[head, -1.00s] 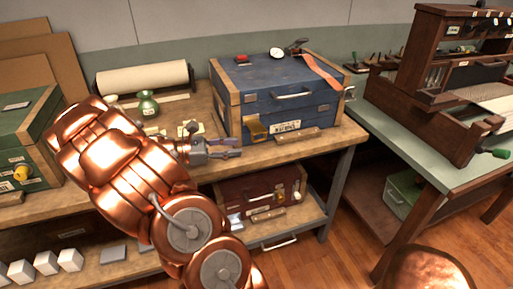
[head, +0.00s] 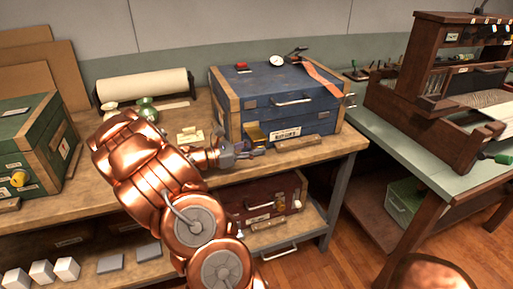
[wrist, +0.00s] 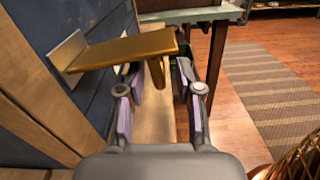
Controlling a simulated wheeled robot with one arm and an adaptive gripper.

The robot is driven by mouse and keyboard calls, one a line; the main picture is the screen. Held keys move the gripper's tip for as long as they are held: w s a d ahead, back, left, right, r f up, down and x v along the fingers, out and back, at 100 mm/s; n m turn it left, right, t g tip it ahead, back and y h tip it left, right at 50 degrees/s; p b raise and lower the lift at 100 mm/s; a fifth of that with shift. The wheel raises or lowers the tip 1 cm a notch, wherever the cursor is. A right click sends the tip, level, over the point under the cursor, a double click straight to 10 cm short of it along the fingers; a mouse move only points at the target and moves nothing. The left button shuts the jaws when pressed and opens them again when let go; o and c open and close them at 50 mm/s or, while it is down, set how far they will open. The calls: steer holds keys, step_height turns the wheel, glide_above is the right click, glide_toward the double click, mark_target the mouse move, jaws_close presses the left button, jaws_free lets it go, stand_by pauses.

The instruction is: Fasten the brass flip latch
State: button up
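The blue chest (head: 285,112) stands on the workbench with its lid down. Its brass flip latch (head: 254,134) is on the front face, toward the left. In the wrist view the latch (wrist: 122,50) juts out from a pale plate on the blue front, with a short brass piece hanging down near its outer end. My gripper (head: 255,153) is at the chest's front, just below the latch. In the wrist view my gripper (wrist: 158,78) is open, and the hanging brass piece shows between its fingertips. I cannot tell whether either finger touches it.
A red case (head: 262,200) is on the shelf below. A wooden block (head: 298,143) lies in front of the blue chest. A gauge (head: 277,60) and an orange strap (head: 322,78) are on its lid. A green chest (head: 35,140) stands left; a green-topped bench (head: 400,140) stands right.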

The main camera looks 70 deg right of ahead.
steer(key=shift+s+d, duration=0.15)
steer(key=shift+s, duration=0.05)
jaws_close()
stand_by(0.6)
